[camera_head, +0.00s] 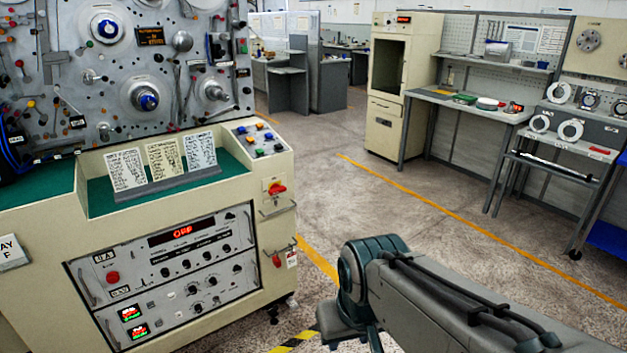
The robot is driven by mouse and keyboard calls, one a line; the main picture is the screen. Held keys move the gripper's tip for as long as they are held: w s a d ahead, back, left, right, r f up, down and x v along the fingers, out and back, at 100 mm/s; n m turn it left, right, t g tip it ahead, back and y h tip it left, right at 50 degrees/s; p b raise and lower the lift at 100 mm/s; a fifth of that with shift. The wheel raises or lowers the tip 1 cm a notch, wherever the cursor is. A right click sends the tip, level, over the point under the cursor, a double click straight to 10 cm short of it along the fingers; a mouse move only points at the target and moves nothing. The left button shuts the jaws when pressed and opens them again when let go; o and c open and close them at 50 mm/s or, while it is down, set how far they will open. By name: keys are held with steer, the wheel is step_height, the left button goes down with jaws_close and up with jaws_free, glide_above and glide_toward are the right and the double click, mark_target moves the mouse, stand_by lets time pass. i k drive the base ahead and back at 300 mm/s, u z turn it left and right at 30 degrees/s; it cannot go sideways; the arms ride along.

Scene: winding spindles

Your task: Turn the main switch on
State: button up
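A beige machine cabinet (215,205) fills the left of the head view. A red rotary switch on a yellow plate (277,188), which looks like the main switch, sits on the cabinet's narrow right side, below a sloped button panel (258,139). Its exact handle angle is too small to read. A red display (181,231) on the front control panel appears to read OFF. My arm reaches in from the lower right, apart from the cabinet. My gripper is not visible, so its state and hold cannot be seen.
Metal handles (278,206) stick out below the switch. A green ledge with cards (163,165) lies under the spindle panel. Open concrete floor (345,205) with yellow lines lies right of the cabinet. Workbenches (470,105) and a tall beige cabinet (388,140) stand behind.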

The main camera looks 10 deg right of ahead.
mark_target(276, 188)
steer(key=z, duration=0.25)
steer(key=i, duration=1.25)
steer(key=u, duration=0.35)
